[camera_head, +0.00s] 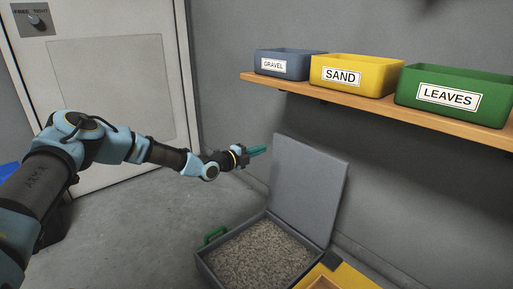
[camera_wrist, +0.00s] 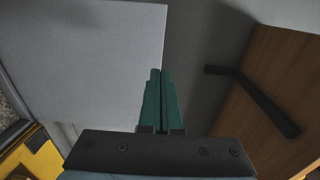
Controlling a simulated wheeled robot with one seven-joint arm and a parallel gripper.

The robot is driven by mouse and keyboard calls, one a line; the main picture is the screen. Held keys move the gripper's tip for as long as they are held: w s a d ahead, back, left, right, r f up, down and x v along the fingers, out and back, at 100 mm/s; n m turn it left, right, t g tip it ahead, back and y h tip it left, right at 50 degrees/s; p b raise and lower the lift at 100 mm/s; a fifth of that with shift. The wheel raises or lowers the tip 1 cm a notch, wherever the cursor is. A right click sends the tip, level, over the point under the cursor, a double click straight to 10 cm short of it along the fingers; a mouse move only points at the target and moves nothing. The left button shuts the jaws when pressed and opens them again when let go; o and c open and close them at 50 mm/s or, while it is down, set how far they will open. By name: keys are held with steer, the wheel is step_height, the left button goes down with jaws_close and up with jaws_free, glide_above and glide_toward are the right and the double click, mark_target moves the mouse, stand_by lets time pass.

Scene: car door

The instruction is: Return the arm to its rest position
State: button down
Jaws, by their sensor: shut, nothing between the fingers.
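My gripper (camera_head: 257,151) is at the end of my outstretched arm, left of the raised grey lid and below the shelf's left end. It is shut and empty. In the wrist view its green fingers (camera_wrist: 160,100) lie together, with the grey lid (camera_wrist: 95,60) to their left and the wooden shelf (camera_wrist: 280,90) to their right. The arm reaches in from the left edge of the head view, in front of the door.
The wooden shelf (camera_head: 380,104) carries a grey GRAVEL bin (camera_head: 290,54), a yellow SAND bin (camera_head: 375,64) and a green LEAVES bin (camera_head: 490,85). Below, an open grey box (camera_head: 210,265) holds gravel, its lid (camera_head: 310,185) upright. A yellow box (camera_head: 345,280) stands beside it.

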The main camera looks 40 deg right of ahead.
steer(key=shift+a, duration=0.8)
steer(key=a+r+m+y, duration=0.2)
steer(key=a+m+y, duration=0.3)
steer(key=a+m, duration=0.85)
steer(key=a+r+m+t+y, duration=0.15)
steer(key=a+m+y, duration=0.4)
steer(key=a, duration=1.55)
steer(key=a+r+m+y, duration=0.2)
steer(key=a+m+y, duration=0.2)
steer(key=a+m, duration=1.05)
steer(key=s+a+r+m+t+y, duration=0.1)
steer(key=s+a+r, duration=0.15)
steer(key=a, duration=0.65)
steer(key=s+a+r+m+y, duration=0.1)
steer(key=s+a+m+y, duration=0.15)
steer(key=a, duration=0.55)
step_height(320, 180, up, 33)
steer(key=h+p, duration=0.1)
steer(key=p, duration=3.2)
steer(key=shift+r+n, duration=0.2)
steer(key=shift+n, duration=0.1)
steer(key=c, duration=1.6)
jaws_free()
steer(key=shift+a, duration=0.1)
